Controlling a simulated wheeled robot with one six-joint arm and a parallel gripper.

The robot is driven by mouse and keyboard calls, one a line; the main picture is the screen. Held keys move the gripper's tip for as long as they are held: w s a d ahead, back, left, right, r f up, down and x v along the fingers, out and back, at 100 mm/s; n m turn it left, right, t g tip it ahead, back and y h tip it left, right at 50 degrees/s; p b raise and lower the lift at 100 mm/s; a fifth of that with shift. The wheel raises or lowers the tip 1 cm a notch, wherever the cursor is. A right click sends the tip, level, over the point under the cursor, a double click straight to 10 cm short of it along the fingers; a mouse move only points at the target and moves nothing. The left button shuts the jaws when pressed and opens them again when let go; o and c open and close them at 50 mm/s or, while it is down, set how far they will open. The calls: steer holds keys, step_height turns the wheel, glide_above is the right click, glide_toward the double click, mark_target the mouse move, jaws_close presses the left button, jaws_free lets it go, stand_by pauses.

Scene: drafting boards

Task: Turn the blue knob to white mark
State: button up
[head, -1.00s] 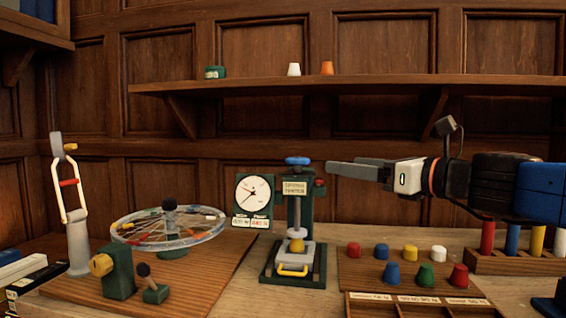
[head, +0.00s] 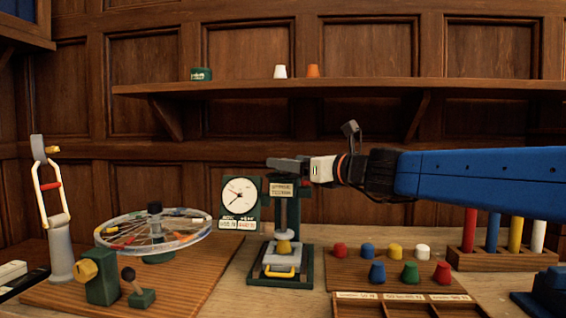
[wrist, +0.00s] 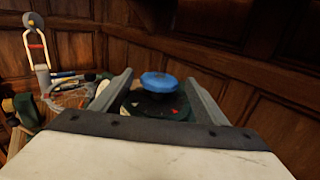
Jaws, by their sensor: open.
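The blue knob (wrist: 159,81) shows in the wrist view between the two grey fingers of my gripper (wrist: 157,78), just beyond or level with their tips, with gaps at both sides. It sits above the dark green top of the press. In the head view my gripper (head: 284,163) is over the top of the green press (head: 283,212) and hides the knob. The jaws are open and hold nothing. I cannot make out a white mark; a small red spot shows on the green top beside the knob.
A white-faced dial (head: 241,191) stands left of the press. A clear wheel (head: 130,235) is further left. Coloured caps lie on a wooden board (head: 345,278) at right, in front of a rack of coloured rods (head: 480,262). A shelf (head: 380,86) runs above.

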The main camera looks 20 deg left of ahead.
steer(key=shift+x, duration=1.65)
steer(key=c, duration=1.1)
steer(key=shift+o, duration=0.2)
steer(key=shift+g, duration=0.3)
